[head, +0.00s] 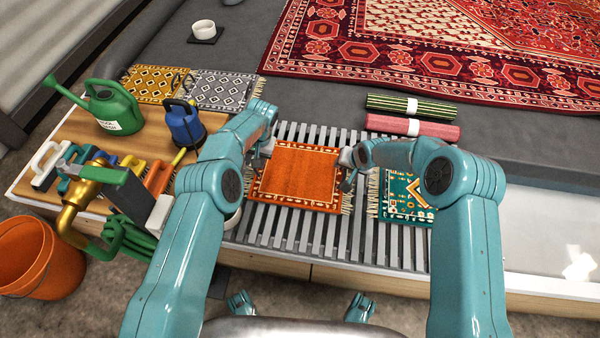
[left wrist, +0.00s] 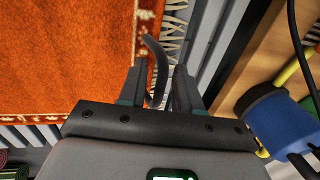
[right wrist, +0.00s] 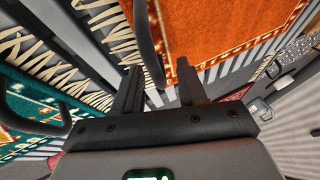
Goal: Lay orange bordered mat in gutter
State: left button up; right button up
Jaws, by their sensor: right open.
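The orange bordered mat (head: 297,172) lies spread on the grey slatted gutter cover (head: 282,232), its fringes at the left and right ends. It also shows in the left wrist view (left wrist: 65,55) and the right wrist view (right wrist: 222,28). My left gripper (head: 264,150) is at the mat's left fringed edge, its fingers (left wrist: 158,80) apart. My right gripper (head: 347,168) is at the mat's right edge, its fingers (right wrist: 160,75) apart. A dark curved bar crosses between the fingers in each wrist view. I cannot tell whether the fingers touch the mat.
A teal patterned mat (head: 396,205) lies on the slats at right, partly behind my right arm. Rolled green (head: 385,106) and pink (head: 440,132) mats lie behind. Watering can (head: 112,108), blue jug (head: 184,124) and brushes crowd the left. A large red rug (head: 350,55) lies at the back.

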pick_arm(q)
grip_shut()
pick_arm(e)
grip_shut()
pick_arm(q)
jog(key=shift+r, duration=0.1)
pick_arm(e)
jog(key=shift+r, duration=0.1)
